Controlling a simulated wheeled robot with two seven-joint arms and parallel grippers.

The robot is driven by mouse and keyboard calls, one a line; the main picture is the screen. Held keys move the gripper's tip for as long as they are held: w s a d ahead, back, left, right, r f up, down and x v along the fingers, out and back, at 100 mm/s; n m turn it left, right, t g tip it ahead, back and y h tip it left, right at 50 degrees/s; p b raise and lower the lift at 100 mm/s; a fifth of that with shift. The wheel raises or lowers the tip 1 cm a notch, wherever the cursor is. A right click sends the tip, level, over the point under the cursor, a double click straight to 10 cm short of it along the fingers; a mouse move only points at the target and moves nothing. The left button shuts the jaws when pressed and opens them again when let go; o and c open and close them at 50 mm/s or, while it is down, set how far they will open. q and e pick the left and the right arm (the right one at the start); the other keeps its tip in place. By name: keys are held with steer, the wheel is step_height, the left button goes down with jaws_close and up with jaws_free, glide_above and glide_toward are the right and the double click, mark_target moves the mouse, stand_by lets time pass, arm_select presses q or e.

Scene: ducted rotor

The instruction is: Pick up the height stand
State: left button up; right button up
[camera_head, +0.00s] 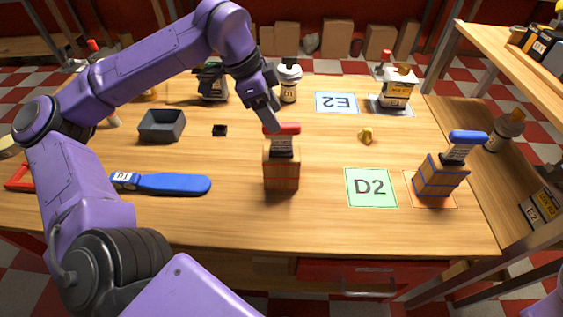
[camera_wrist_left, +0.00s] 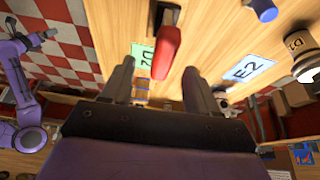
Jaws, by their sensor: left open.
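The likely height stand is a brown wooden block (camera_head: 282,172) with a dark, labelled neck and a red handle (camera_head: 284,129) on top. It stands upright near the middle of the table. A similar block (camera_head: 438,178) with a blue handle (camera_head: 468,137) stands at the right; I cannot tell for sure which bears the name. My left gripper (camera_head: 269,122) is just above and beside the red handle. In the left wrist view my open fingers (camera_wrist_left: 158,88) are apart, with the red handle (camera_wrist_left: 167,50) ahead between them, not gripped. My right gripper is out of view.
A green D2 mat (camera_head: 370,187) lies right of the red-handled block, a blue E2 mat (camera_head: 337,103) behind it. A blue brush-like tool (camera_head: 172,184) and a grey bin (camera_head: 162,125) are at the left. A white bottle (camera_head: 289,83) stands behind my gripper. The table's front is clear.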

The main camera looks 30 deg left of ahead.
arm_select(q)
steer(key=x, duration=0.3)
steer(key=p+x, duration=0.1)
steer(key=x, duration=0.1)
steer(key=shift+w+a, duration=0.15)
steer(key=shift+w, duration=0.15)
steer(key=shift+s+f, duration=0.1)
steer(key=shift+f, duration=0.25)
jaws_close()
steer(key=shift+r, duration=0.15)
